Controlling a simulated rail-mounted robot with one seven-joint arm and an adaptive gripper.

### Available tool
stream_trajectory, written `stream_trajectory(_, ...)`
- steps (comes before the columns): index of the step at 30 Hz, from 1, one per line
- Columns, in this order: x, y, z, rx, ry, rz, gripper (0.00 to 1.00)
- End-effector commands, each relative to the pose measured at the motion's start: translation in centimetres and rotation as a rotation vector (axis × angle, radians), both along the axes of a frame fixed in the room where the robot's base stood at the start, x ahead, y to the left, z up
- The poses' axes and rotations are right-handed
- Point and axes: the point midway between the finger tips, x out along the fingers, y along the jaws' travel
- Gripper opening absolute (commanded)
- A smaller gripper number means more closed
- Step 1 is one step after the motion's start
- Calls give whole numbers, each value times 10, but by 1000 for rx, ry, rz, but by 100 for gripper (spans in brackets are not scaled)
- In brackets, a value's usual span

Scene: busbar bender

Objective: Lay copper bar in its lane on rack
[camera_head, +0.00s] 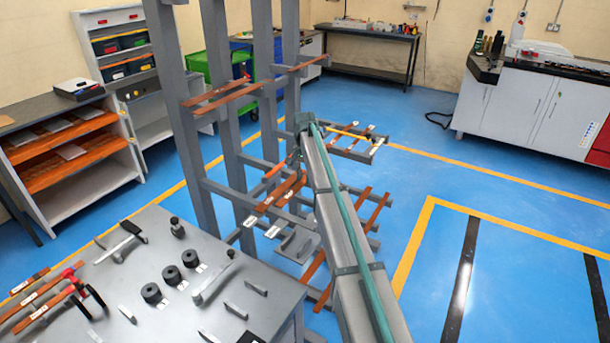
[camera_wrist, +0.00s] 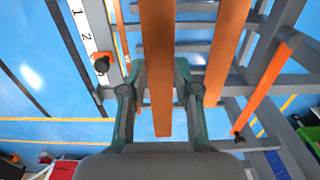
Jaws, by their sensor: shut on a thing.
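In the wrist view my gripper (camera_wrist: 158,85) is shut on a long flat copper bar (camera_wrist: 156,35), which runs between the two fingers, its near end towards the palm. In the head view my arm reaches to the grey rack (camera_head: 185,130), and its links hide my gripper and most of what it holds. The rack has uprights and several levels of horizontal arms. Other copper bars (camera_head: 225,97) lie across the arms, including lower ones (camera_head: 375,210). In the wrist view another copper bar (camera_wrist: 230,45) runs beside the held one on the right, over the rack arms (camera_wrist: 190,48).
A numbered white strip (camera_wrist: 88,25) with a dark knob is left of the held bar. A grey workbench (camera_head: 150,265) with tools and bars stands at the front left, close to the rack. The blue floor right of the rack is clear.

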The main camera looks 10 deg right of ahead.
Motion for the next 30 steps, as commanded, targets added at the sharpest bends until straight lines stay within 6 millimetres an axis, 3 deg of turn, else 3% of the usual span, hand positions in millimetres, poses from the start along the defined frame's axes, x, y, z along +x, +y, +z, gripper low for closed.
stream_trajectory(8, 1, 0, -8, 0, 0, -3, 0)
stream_trajectory(30, 1, 0, -59, 1, -1, -3, 0)
